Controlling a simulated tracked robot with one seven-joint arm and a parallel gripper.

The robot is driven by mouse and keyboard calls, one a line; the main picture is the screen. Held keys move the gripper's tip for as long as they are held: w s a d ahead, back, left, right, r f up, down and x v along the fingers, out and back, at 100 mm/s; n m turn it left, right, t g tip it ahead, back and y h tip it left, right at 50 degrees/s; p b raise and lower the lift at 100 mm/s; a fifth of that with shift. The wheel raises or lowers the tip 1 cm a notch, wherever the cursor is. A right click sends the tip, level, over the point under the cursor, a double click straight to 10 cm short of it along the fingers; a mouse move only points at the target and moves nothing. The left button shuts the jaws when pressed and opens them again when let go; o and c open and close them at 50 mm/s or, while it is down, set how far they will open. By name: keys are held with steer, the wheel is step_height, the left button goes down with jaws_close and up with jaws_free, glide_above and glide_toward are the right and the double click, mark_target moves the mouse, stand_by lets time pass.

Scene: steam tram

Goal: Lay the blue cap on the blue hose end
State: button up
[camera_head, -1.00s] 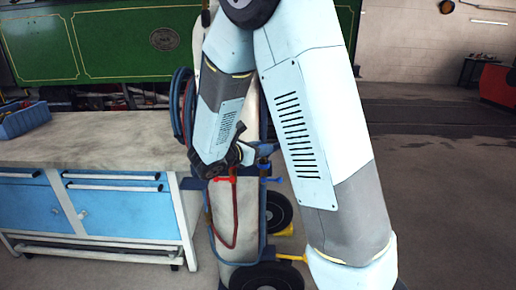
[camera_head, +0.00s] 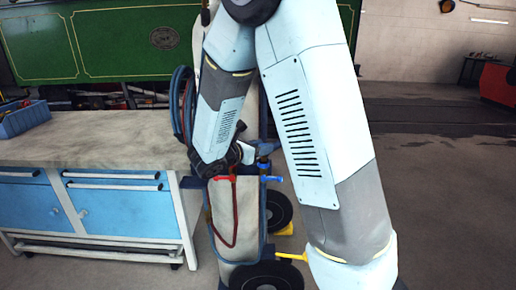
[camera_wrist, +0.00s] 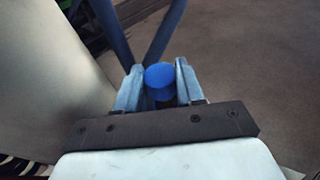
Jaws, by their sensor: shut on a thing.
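My gripper (camera_wrist: 160,88) is shut on the blue cap (camera_wrist: 160,75), a small round blue piece between the fingertips in the wrist view. A darker blue part shows just below the cap's round face; I cannot tell whether it belongs to the cap. A blue hose end (camera_head: 273,179) sticks out to the right at the top of the trolley, a little below my gripper. I cannot tell whether cap and hose end touch.
A red hose end (camera_head: 222,178) sits left of the blue one, with a red hose hanging below. A yellow fitting (camera_head: 291,256) is lower right. A workbench (camera_head: 90,140) with blue drawers stands left, holding a blue bin (camera_head: 25,118). Floor at right is clear.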

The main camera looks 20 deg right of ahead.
steer(key=shift+f, duration=0.25)
steer(key=shift+f, duration=0.5)
steer(key=shift+f, duration=0.75)
stand_by(1.8)
steer(key=o, duration=1.1)
steer(key=shift+s+r, duration=0.1)
steer(key=shift+r, duration=4.1)
